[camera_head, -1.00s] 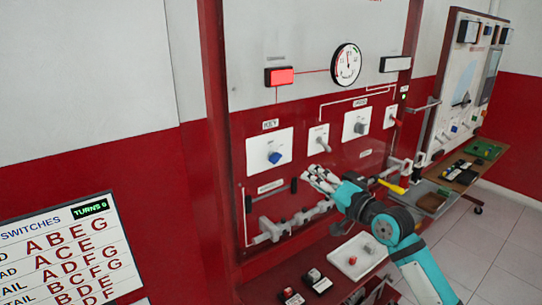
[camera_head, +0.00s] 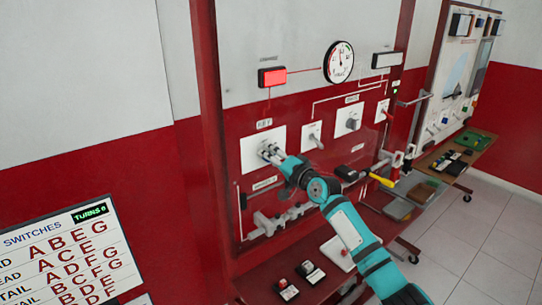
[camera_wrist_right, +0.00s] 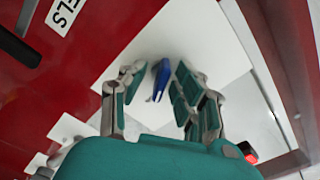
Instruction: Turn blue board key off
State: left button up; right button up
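The blue key (camera_wrist_right: 161,80) shows in the right wrist view on a white plate (camera_wrist_right: 215,45), between the fingers of my right gripper. The fingers stand apart on both sides of it, with visible gaps. In the head view my right gripper (camera_head: 269,152) is at the white plate under the KEY label (camera_head: 264,123), and it hides the key there. My left gripper is in neither view.
A lit red lamp (camera_head: 272,76) and a round gauge (camera_head: 339,62) are above. White plates with grey handles (camera_head: 312,135) stand to the right. A grey lever fixture (camera_head: 265,224) and a shelf with small switches (camera_head: 285,288) are below.

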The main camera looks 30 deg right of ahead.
grip_shut()
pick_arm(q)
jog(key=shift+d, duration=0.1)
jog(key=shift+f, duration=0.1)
